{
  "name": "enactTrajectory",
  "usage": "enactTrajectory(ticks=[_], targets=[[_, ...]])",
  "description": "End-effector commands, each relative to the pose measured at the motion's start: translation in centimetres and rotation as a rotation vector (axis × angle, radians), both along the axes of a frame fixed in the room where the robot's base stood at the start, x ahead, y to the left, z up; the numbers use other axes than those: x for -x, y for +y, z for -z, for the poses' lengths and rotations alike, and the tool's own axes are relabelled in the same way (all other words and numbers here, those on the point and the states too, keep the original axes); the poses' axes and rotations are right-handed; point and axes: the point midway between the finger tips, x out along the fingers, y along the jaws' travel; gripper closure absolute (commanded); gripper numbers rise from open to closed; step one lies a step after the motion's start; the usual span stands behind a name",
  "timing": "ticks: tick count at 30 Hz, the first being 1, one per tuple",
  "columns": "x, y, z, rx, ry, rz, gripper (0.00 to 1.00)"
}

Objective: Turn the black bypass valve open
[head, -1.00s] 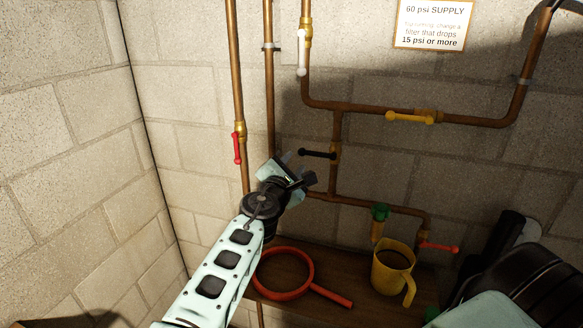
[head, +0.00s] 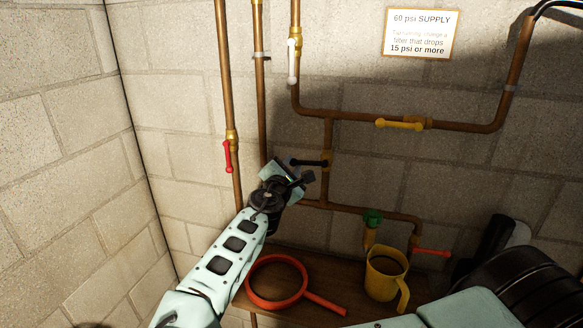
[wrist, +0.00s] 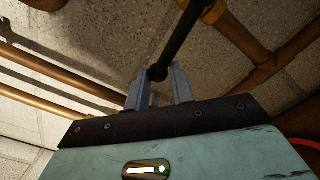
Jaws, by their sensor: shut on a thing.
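The black bypass valve handle (head: 312,162) sticks out level to the left from a short vertical copper pipe (head: 327,140) on the block wall. My gripper (head: 293,168) is at the handle's free left end. In the wrist view, the dark handle (wrist: 180,40) comes down from a brass valve body (wrist: 198,8), and its rounded tip lies between the two grey fingers of my gripper (wrist: 158,85). The gripper is shut on the handle near that tip. In the head view my gripper's own body partly hides the fingers.
A red-handled valve (head: 228,156) is left of my gripper, a white one (head: 292,62) above, and a yellow one (head: 400,124) upper right. Below, a wooden shelf (head: 335,285) holds a red ring tool (head: 248,287) and a yellow jug (head: 385,280). A green knob (head: 372,217) is lower right.

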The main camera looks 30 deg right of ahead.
Motion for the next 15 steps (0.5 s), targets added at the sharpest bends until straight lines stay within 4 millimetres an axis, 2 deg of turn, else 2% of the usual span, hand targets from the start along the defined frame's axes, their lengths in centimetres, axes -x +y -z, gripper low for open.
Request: enactTrajectory(ticks=[1, 5, 15], targets=[[0.18, -0.17, 0.73, 0.001, 0.002, 0.005, 0.90], [0.31, -0.31, 1.46, 0.001, 0.003, 0.007, 0.91], [0.41, -0.49, 1.48, -0.001, 0.003, 0.011, 0.92]])
